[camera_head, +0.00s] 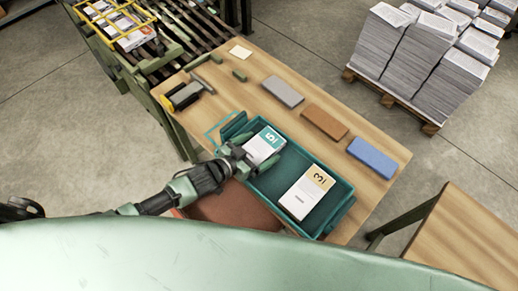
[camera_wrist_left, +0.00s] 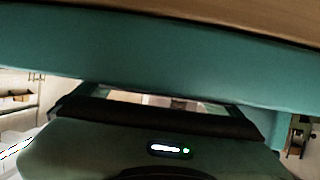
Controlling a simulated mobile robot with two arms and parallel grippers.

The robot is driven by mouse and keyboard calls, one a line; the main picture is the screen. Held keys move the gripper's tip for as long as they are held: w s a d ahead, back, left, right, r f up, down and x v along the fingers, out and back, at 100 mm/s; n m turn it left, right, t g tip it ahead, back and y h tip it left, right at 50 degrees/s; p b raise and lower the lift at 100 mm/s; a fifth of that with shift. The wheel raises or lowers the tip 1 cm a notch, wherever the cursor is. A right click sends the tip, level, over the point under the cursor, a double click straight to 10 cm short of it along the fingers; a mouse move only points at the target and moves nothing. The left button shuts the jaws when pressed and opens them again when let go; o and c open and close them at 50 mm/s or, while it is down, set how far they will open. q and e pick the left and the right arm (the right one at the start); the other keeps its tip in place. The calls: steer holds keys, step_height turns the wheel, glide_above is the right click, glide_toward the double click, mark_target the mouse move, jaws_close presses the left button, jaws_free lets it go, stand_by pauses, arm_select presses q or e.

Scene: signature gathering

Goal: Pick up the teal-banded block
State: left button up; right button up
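The teal-banded block (camera_head: 264,146), white with a teal band marked 5, is at the left end of the teal tray (camera_head: 336,216) in the head view. My left gripper (camera_head: 254,152) is at the block's near-left side, with green fingers close to the block's edges. Whether the fingers touch or grip it is unclear. A second white block with a tan band marked 3 (camera_head: 307,193) lies in the tray's right part. In the left wrist view a broad teal surface (camera_wrist_left: 150,45) fills the upper part, and the block cannot be made out. My right gripper is not in view.
The wooden table (camera_head: 262,68) holds grey (camera_head: 283,91), brown (camera_head: 324,123) and blue (camera_head: 371,157) bars behind the tray. A yellow-and-black tool (camera_head: 184,95) lies at the left. A red-brown surface (camera_head: 235,211) is in front of the tray. Paper stacks (camera_head: 385,42) stand on a pallet.

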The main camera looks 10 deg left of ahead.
arm_select(q)
steer(key=c, duration=1.4)
steer(key=shift+c, duration=0.2)
steer(key=shift+r, duration=0.1)
